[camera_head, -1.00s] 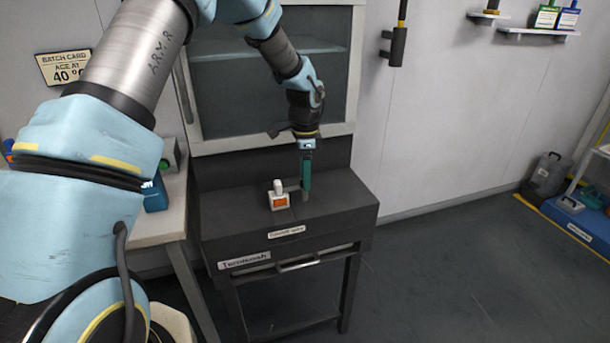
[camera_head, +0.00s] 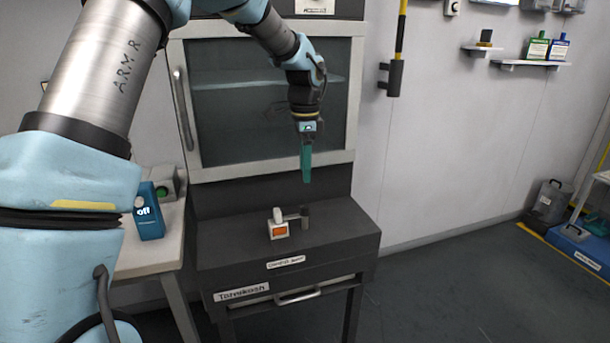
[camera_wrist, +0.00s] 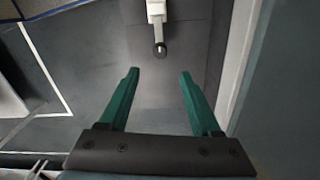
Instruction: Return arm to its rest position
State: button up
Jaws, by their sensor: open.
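My gripper (camera_head: 306,172) hangs from my arm above the dark cabinet top (camera_head: 345,222), in front of the glass-fronted cabinet. Its green fingers point down and are clear of the surface. In the camera_wrist view my gripper (camera_wrist: 157,78) is open, with nothing between its two green fingers. A small white device with an orange face (camera_head: 279,230) stands on the cabinet top below. Its arm reaches right to a short dark cylinder (camera_head: 304,217). The device shows in part at the top of the camera_wrist view (camera_wrist: 156,10).
The glass-fronted cabinet (camera_head: 353,100) rises close behind my gripper. A pale side table (camera_head: 150,258) with a blue box marked "off" (camera_head: 149,212) stands at left. Wall shelves (camera_head: 540,65) hang at right.

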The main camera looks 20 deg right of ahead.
dwell(0.3)
jog(key=s+a+n, duration=0.2)
jog(key=a+n, duration=0.9)
jog(key=a, duration=1.2)
jog(key=s+a+f+n+t, duration=0.1)
jog(key=s+a+f+n, duration=0.1)
jog(key=s+a+n, duration=0.7)
jog(key=a, duration=0.4)
jog(key=shift+a+t, duration=0.3)
jog(key=shift+a, duration=0.05)
